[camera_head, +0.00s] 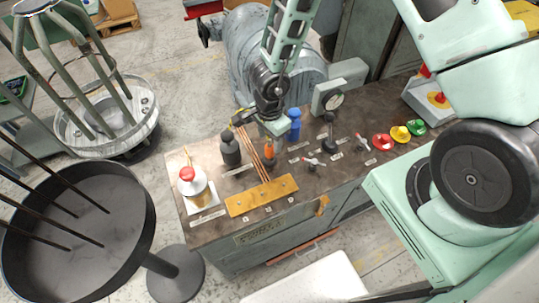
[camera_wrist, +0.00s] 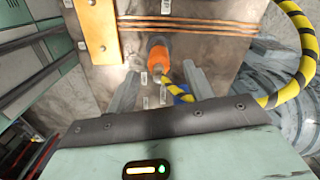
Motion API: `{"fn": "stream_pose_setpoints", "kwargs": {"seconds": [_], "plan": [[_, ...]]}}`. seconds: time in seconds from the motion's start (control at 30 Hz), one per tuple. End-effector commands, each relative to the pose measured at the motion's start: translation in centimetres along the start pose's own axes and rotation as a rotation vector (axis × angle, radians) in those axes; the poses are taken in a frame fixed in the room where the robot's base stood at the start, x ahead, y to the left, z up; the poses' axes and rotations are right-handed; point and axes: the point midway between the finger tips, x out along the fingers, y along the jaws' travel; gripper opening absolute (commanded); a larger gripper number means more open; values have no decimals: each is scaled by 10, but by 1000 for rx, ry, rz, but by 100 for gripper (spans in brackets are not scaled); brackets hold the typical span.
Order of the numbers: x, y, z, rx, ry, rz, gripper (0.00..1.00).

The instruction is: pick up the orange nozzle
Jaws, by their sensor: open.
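The orange nozzle (camera_head: 269,153) stands on the dark worktop, just behind the brass-coloured plate and beside the copper rods. In the wrist view the nozzle (camera_wrist: 158,57) shows an orange body with a grey tip, ahead of and between my two fingers. My gripper (camera_wrist: 161,84) is open, with a grey finger on each side and nothing held. In the head view my gripper (camera_head: 275,128) hangs over the worktop close to the nozzle. Whether the fingers touch the nozzle cannot be told.
Small levers (camera_head: 312,163) and coloured buttons (camera_head: 400,133) lie to the right. A yellow-black striped hose (camera_wrist: 300,50) curves along the wrist view's right.

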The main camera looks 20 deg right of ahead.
Motion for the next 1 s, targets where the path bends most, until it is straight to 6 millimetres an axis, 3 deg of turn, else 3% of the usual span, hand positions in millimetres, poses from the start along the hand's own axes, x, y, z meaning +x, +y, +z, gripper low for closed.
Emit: {"fn": "stream_pose_setpoints", "kwargs": {"seconds": [0.27,0.5,0.83,0.87,1.0], "plan": [[23,0,0,-3,0,0,52],[59,1,1,-3,0,0,52],[64,1,1,-1,0,-1,52],[64,1,1,-1,0,-1,47],[64,1,1,-1,0,-1,8]]}}
